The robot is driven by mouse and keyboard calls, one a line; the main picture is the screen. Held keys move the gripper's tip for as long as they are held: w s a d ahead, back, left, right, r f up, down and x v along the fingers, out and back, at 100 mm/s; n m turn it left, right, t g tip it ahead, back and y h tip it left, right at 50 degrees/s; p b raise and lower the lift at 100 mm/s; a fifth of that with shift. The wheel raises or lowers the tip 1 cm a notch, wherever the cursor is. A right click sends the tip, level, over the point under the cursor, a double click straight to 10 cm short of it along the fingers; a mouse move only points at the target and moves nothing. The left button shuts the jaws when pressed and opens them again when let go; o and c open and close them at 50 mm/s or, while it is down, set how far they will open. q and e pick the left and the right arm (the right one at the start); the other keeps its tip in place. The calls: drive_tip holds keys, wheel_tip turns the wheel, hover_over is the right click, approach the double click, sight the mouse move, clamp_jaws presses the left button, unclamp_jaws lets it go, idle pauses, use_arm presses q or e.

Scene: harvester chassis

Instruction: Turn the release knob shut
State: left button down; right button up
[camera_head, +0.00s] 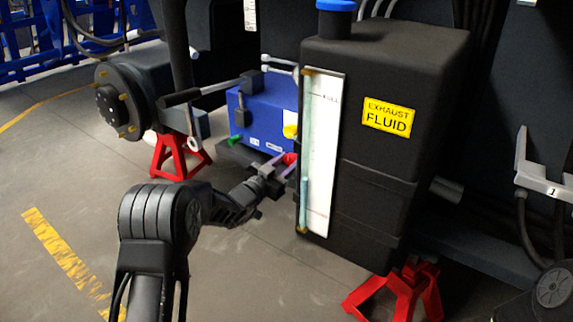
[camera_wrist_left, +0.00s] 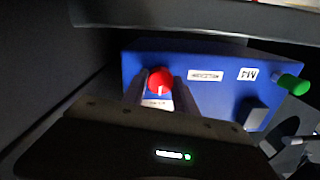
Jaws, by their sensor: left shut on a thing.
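The red release knob (camera_wrist_left: 160,81) sits on the front of a blue box (camera_wrist_left: 215,70) in the left wrist view. A white mark shows on its face. My left gripper (camera_wrist_left: 163,92) is shut on the red knob, with one finger on each side of it. In the head view the left gripper (camera_head: 280,170) reaches to the lower right of the blue box (camera_head: 262,118), and only a bit of the red knob (camera_head: 289,158) shows there. My right gripper is in neither view.
A black exhaust fluid tank (camera_head: 375,150) with a sight gauge stands close to the right of my left gripper. Red stands (camera_head: 178,158) (camera_head: 405,292) stand on the floor. A green knob (camera_wrist_left: 293,83) is on the blue box. A wheel hub (camera_head: 120,100) is at left.

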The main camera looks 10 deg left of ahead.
use_arm(q)
drive_tip(key=shift+f, duration=0.1)
drive_tip(key=c, duration=1)
unclamp_jaws()
drive_tip(key=shift+o, duration=0.2)
drive_tip(key=shift+s, duration=0.1)
drive_tip(key=p+v, duration=0.2)
drive_tip(key=v, duration=0.5)
drive_tip(key=shift+s, duration=0.3)
drive_tip(key=shift+a, duration=0.15)
